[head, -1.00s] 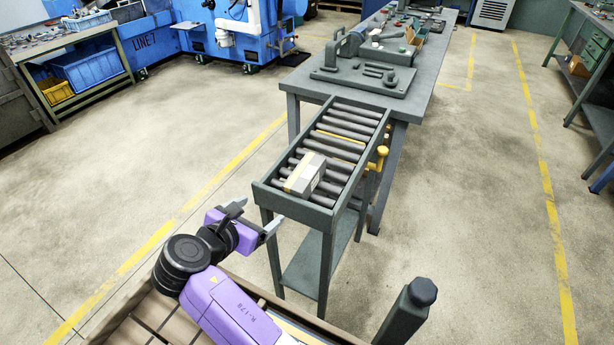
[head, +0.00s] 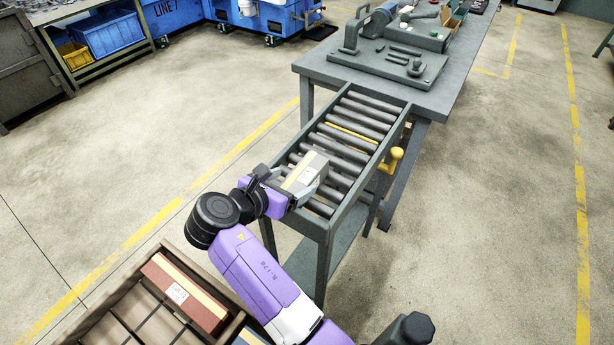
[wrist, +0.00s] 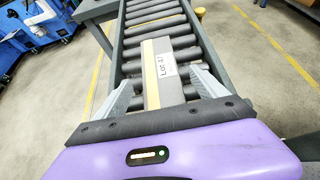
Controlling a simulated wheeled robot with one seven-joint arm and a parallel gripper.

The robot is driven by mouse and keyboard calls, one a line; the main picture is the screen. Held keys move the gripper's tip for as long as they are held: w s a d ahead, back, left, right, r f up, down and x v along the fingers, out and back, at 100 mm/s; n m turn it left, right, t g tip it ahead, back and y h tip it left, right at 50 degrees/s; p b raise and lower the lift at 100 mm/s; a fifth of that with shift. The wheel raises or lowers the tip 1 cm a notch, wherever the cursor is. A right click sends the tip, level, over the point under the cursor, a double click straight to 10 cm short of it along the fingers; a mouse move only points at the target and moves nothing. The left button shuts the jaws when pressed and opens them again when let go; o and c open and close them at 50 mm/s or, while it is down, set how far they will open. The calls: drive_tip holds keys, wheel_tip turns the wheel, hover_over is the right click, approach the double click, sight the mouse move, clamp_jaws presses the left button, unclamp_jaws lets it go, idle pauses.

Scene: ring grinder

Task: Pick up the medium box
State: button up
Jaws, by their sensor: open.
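A grey box (head: 305,174) with a tan tape stripe and a white label lies on the near end of the roller conveyor. It also shows in the wrist view (wrist: 178,89), where its label reads "Lot 47" or similar. My gripper (head: 289,176) is at the near end of the box. In the wrist view my gripper (wrist: 164,87) is open, with one finger on each side of the box. A gap shows on the right side; whether the left finger touches the box I cannot tell.
A crate below holds a red-brown box (head: 184,293) and has dividers.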

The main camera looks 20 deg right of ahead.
sight(299, 178)
drive_tip(key=x, duration=0.6)
drive_tip(key=shift+w+d+f, duration=0.1)
drive_tip(key=shift+w+d, duration=0.05)
clamp_jaws()
